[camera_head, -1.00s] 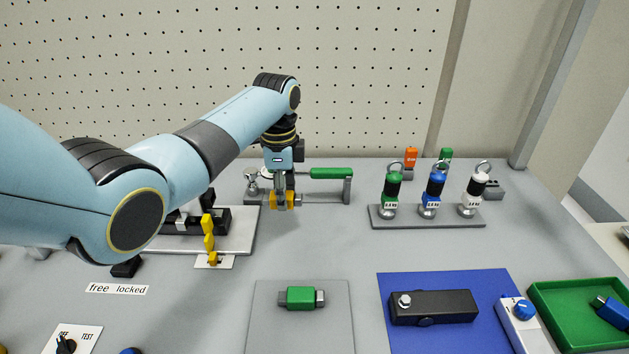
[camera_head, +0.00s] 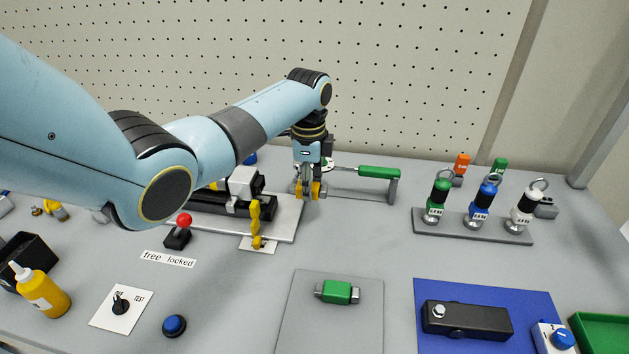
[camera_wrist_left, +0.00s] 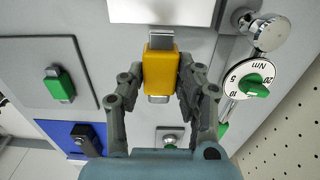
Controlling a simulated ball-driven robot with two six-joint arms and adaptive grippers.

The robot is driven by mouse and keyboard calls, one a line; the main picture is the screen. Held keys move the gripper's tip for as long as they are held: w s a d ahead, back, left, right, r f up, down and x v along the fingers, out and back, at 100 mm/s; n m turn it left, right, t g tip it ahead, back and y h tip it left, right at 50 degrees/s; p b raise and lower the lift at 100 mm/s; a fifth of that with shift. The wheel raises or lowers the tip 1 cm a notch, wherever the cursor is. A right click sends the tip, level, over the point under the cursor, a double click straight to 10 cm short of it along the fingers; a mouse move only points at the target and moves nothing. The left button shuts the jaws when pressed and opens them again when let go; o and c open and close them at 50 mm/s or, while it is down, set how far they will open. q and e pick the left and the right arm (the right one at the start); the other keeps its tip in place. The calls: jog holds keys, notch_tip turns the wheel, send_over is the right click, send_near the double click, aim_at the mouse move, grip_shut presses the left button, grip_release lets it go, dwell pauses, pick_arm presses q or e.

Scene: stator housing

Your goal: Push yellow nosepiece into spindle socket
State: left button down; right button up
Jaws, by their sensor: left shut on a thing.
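The yellow nosepiece (camera_wrist_left: 161,70), a yellow block with metal stubs at both ends, is between the fingers of my left gripper (camera_wrist_left: 158,84). My left gripper also shows in the head view (camera_head: 310,192), pointing down and shut on the nosepiece, just right of the fixture plate (camera_head: 286,222). In the wrist view the nosepiece's upper stub points at a pale block edge (camera_wrist_left: 160,10), close to it. Whether they touch is unclear. The fixture's black and white body (camera_head: 243,183) is partly hidden by my arm. I cannot make out the spindle socket. My right gripper is not in view.
A green-handled tool (camera_head: 380,173) on a stand is right of the gripper; its dial (camera_wrist_left: 250,78) is close by. A rack (camera_head: 470,232) holds green, blue and white parts. A yellow upright piece (camera_head: 255,222) stands at the fixture's front. Bare table lies in front of the gripper.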

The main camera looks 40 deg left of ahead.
aim_at(293, 187)
pick_arm(q)
jog(key=shift+s+a+p, duration=0.45)
jog(key=shift+s+a, duration=0.1)
jog(key=shift+a, duration=0.3)
jog(key=shift+s+a+r+p, duration=0.1)
jog(key=shift+s+a+p, duration=0.3)
jog(key=shift+a, duration=0.35)
jog(key=shift+s+a, duration=0.3)
jog(key=shift+a, duration=0.3)
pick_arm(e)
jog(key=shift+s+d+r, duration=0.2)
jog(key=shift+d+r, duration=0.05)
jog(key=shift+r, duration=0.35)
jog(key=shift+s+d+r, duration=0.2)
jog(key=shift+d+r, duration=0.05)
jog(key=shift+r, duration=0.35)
pick_arm(q)
jog(key=shift+p, duration=0.45)
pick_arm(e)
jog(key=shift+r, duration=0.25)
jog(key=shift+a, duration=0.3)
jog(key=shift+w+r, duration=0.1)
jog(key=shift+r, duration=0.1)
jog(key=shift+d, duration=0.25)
